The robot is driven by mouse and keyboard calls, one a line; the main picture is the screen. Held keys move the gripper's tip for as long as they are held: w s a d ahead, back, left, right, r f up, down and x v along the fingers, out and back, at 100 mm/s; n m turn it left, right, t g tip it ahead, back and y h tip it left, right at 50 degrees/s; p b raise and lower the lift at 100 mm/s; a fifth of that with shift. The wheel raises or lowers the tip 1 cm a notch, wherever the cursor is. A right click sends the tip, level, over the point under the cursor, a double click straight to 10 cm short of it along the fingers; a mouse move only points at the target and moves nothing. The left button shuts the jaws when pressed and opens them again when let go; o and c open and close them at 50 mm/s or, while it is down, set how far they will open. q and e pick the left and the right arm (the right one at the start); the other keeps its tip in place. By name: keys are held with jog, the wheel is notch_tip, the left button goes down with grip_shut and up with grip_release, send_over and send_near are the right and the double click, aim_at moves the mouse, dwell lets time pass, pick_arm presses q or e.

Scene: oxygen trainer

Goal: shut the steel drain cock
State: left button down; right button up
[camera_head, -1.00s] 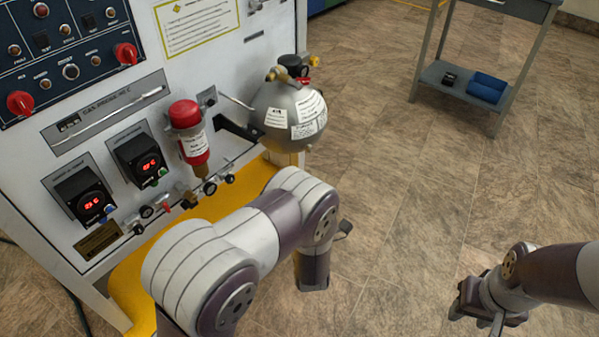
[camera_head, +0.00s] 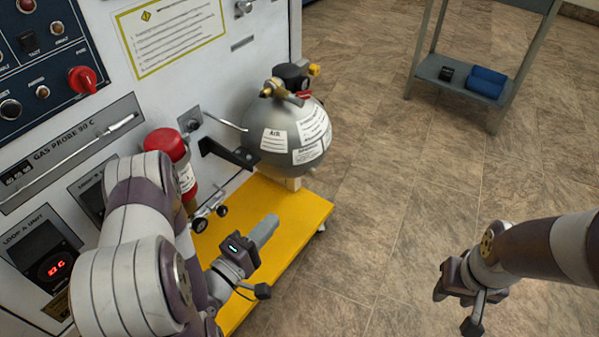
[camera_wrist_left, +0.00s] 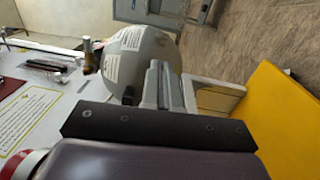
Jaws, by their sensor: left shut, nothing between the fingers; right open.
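No part can be told for certain as the steel drain cock. Small metal valves with dark round ends (camera_head: 209,212) sit low on the panel beside the red cylinder (camera_head: 166,143). A thin steel lever (camera_head: 224,121) sticks out of the panel near the grey sphere (camera_head: 285,135). My left gripper (camera_head: 267,226) is shut and empty above the yellow platform, apart from the valves and below the sphere. In the left wrist view its fingers (camera_wrist_left: 163,75) point toward the sphere (camera_wrist_left: 142,48). My right gripper (camera_head: 456,300) is open and empty over the floor at right.
The white panel (camera_head: 225,75) carries knobs, a gas probe and digital displays. The yellow platform (camera_head: 295,210) juts out at its foot. A black bracket (camera_head: 228,153) lies beside the sphere. A grey cart (camera_head: 440,68) with blue rolls stands at the back. The floor between is clear.

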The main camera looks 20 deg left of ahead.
aim_at(314, 174)
pick_arm(q)
jog(key=b+x, duration=0.4)
jog(key=x, duration=0.9)
jog(key=shift+w+d, duration=0.1)
jog(key=shift+w, duration=0.15)
jog(key=shift+w+r, duration=0.1)
